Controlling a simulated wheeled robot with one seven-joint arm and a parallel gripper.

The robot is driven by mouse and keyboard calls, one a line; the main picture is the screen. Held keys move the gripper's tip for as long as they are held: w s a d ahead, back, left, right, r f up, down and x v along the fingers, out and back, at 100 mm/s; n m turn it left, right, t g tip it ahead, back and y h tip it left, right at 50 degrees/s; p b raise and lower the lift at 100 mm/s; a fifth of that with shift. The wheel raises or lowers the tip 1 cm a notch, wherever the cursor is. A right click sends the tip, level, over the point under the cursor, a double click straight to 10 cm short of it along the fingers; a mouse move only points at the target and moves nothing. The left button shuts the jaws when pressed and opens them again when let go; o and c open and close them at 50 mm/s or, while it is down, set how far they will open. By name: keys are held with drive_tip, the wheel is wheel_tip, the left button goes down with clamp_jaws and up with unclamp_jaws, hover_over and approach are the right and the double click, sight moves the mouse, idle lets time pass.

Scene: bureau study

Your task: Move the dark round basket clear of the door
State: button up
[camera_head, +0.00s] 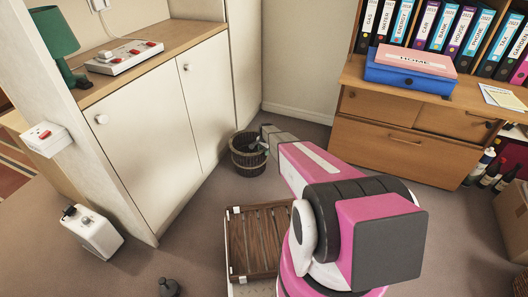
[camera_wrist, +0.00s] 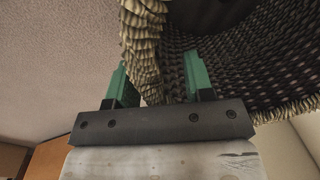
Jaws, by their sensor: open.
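The dark round wicker basket (camera_head: 246,162) stands on the carpet by the far end of the white cabinet, close in front of its right door (camera_head: 204,95). My gripper (camera_head: 260,143) is at the basket's right rim, reaching in from the right. In the wrist view the open green fingers (camera_wrist: 157,80) straddle the woven basket wall (camera_wrist: 145,50). One finger is on the outer side and the other is over the dark inside (camera_wrist: 240,65). Whether either finger touches the wall cannot be told.
A white box-shaped device (camera_head: 91,233) stands by the cabinet's near end. A wooden drawer unit (camera_head: 400,150) is at the right. Carpet between basket and drawer unit looks clear.

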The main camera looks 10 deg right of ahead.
drive_tip(key=r, duration=1)
drive_tip(key=shift+s+d+r, duration=0.25)
drive_tip(key=shift+s+r, duration=0.05)
